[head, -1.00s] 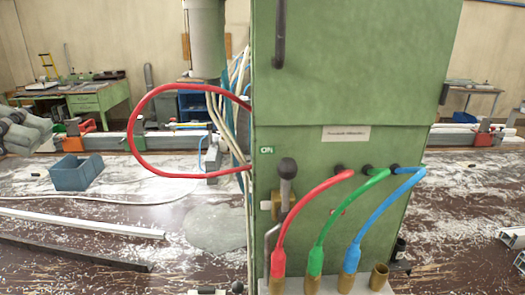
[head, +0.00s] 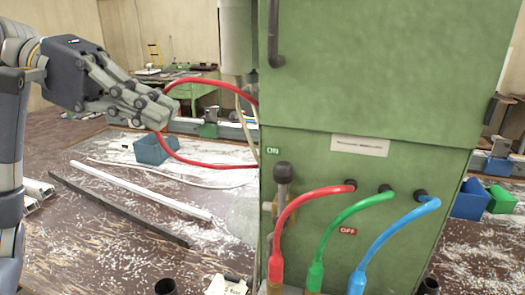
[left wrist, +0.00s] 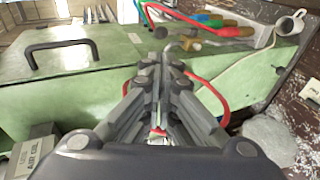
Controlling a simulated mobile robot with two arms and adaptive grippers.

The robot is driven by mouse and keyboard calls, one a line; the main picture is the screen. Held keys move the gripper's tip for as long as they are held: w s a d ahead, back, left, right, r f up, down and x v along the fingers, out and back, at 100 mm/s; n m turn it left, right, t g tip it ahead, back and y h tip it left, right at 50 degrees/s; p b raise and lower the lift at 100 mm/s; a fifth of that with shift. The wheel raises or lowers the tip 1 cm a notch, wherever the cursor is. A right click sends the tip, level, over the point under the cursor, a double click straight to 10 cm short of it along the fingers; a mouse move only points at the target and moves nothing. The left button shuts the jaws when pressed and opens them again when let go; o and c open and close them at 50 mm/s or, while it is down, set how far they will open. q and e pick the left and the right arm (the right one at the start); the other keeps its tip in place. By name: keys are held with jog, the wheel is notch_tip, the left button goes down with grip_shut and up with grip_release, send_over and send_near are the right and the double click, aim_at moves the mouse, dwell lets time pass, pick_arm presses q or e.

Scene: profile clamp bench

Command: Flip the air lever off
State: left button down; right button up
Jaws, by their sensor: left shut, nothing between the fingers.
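The air lever (head: 282,173) has a dark round knob and stands upright on the front of the green cabinet (head: 350,100). Its knob is just below and right of the ON label (head: 273,151). The red OFF label (head: 347,230) is lower and to the right, behind the hoses. My left gripper (head: 168,108) is shut and empty, in the air left of the cabinet and lever, apart from both. My right gripper is not in view.
Red (head: 300,215), green (head: 335,225) and blue (head: 385,245) hoses arch across the cabinet front beside the lever. A larger red hose loop (head: 200,165) sticks out left, close to my left gripper. A blue bin (head: 153,149) and long profiles (head: 140,190) lie on the bench.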

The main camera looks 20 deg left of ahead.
pick_arm(q)
jog(key=p, duration=0.5)
send_near(282, 198)
jog(key=w+d+r, duration=0.2)
jog(key=d, duration=0.2)
jog(key=shift+w+d+f, duration=0.25)
jog(key=shift+d+f, duration=0.05)
jog(key=shift+d, duration=0.25)
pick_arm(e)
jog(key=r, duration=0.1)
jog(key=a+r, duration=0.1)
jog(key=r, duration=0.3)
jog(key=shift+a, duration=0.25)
pick_arm(q)
jog(key=shift+r, duration=0.1)
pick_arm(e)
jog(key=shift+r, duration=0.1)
pick_arm(q)
jog(key=shift+d+y+p, duration=0.25)
jog(key=shift+y+p, duration=0.05)
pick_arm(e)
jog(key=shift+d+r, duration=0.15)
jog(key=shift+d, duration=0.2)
